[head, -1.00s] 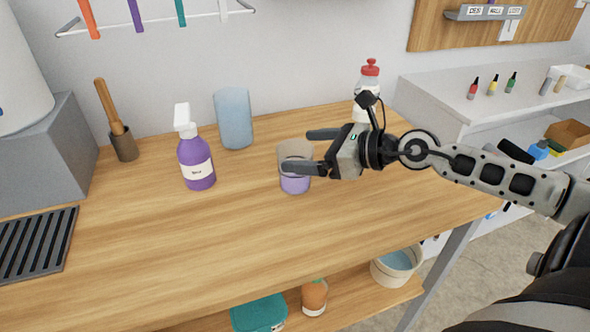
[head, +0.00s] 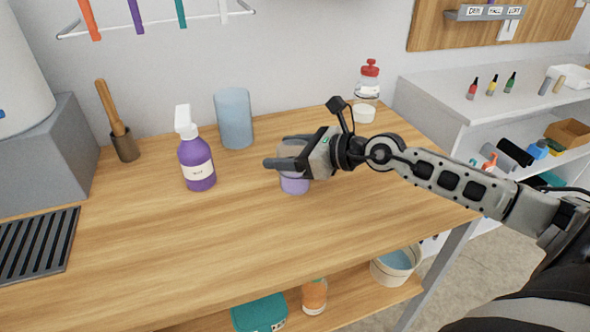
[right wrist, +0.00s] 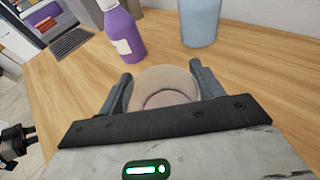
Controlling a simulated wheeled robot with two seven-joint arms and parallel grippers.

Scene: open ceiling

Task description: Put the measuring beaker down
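The measuring beaker (head: 295,185) is a clear cup with purple contents. It looks upright on the wooden table, right of the purple spray bottle. My right gripper (head: 276,152) reaches in from the right, with a finger on either side of the beaker's upper part. In the right wrist view the beaker's rim (right wrist: 165,79) fills the space between the fingers, which look shut on it. The gripper hides part of the beaker in the head view.
The purple spray bottle (head: 197,165) and a blue tumbler (head: 234,120) stand to the left and behind. The table (head: 200,245) in front is clear.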

